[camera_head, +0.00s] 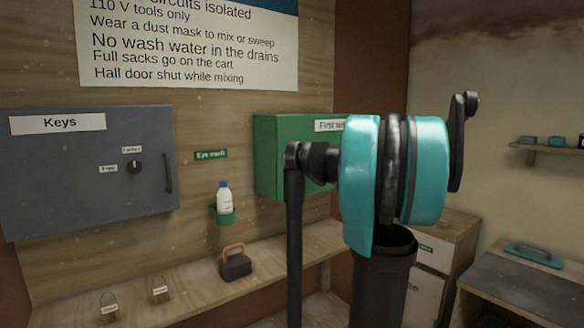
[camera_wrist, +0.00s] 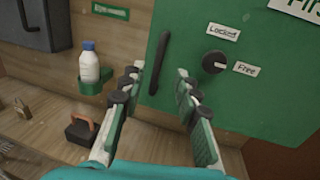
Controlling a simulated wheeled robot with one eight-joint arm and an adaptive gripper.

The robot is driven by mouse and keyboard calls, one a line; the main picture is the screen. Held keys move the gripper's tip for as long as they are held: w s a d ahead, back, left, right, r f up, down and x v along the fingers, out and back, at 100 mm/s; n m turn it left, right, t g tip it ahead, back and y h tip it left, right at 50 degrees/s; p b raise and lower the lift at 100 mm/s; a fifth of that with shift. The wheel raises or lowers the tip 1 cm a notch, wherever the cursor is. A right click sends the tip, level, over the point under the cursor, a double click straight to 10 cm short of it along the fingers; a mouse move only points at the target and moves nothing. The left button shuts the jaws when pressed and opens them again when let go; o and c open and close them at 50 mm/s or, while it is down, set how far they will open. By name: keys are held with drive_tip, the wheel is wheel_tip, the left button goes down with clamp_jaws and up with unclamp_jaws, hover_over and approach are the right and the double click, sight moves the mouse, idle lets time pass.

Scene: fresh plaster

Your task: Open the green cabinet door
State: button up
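The green cabinet (camera_head: 276,150), with a partly hidden "First aid" label, hangs on the wooden wall, its right part behind my arm. In the wrist view its green door (camera_wrist: 193,30) fills the upper right and looks closed. A black upright handle (camera_wrist: 161,58) is on the door's left side. A round black knob (camera_wrist: 214,62) sits right of it between "Locked" and "Free" labels; its pale mark appears to point toward "Free". My gripper (camera_wrist: 158,73) is open, its fingertips either side of the handle in the picture; I cannot tell whether they reach around it. The head view hides my gripper.
A grey "Keys" cabinet (camera_head: 85,170) hangs at left. A white bottle (camera_head: 223,197) stands in a green holder (camera_head: 223,215) between the cabinets. Below, a wooden shelf (camera_head: 190,290) holds padlocks (camera_head: 159,291) and a dark block with a brown handle (camera_head: 235,264).

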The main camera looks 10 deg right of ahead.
hover_over(292, 183)
drive_tip(key=shift+w, duration=0.35)
clamp_jaws()
drive_tip(key=shift+d, duration=0.1)
idle(0.3)
